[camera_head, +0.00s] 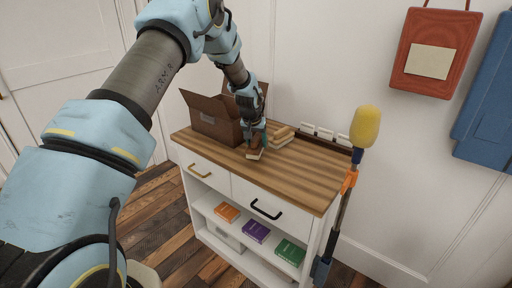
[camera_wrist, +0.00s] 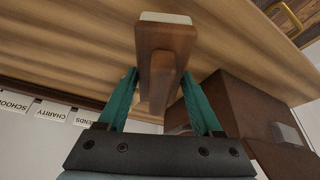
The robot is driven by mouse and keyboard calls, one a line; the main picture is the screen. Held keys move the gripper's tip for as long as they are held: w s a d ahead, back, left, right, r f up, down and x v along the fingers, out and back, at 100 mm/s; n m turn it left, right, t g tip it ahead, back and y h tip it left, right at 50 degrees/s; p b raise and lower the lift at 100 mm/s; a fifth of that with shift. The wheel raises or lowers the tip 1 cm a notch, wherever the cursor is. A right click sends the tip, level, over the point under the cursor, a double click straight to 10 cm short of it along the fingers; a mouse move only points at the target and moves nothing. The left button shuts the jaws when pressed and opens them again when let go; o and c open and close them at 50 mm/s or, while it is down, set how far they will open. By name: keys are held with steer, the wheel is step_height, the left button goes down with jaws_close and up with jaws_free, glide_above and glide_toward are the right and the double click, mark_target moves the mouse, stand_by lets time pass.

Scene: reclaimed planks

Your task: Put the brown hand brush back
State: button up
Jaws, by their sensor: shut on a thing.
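My gripper (camera_head: 256,143) is over the wooden top of a white cabinet, just right of an open cardboard box. It is shut on the brown hand brush (camera_head: 254,154), whose pale lower part shows at the tabletop; I cannot tell whether it touches the wood. In the wrist view, the teal fingers of my gripper (camera_wrist: 164,95) stand on both sides of the brush's brown wooden body (camera_wrist: 166,50). A pale strip caps its far end.
The box (camera_head: 214,122) stands at the back left of the cabinet top (camera_head: 290,175). Labelled cards (camera_head: 325,134) line the back edge. A yellow-headed duster (camera_head: 365,127) stands at the right. The front right top is clear.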

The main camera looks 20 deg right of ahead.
steer(key=shift+f+p, duration=0.45)
steer(key=shift+f, duration=1.15)
steer(key=o, duration=1.5)
steer(key=shift+f, duration=0.1)
steer(key=shift+c, duration=0.2)
steer(key=shift+r, duration=0.2)
steer(key=b+v, duration=0.3)
steer(key=v, duration=0.9)
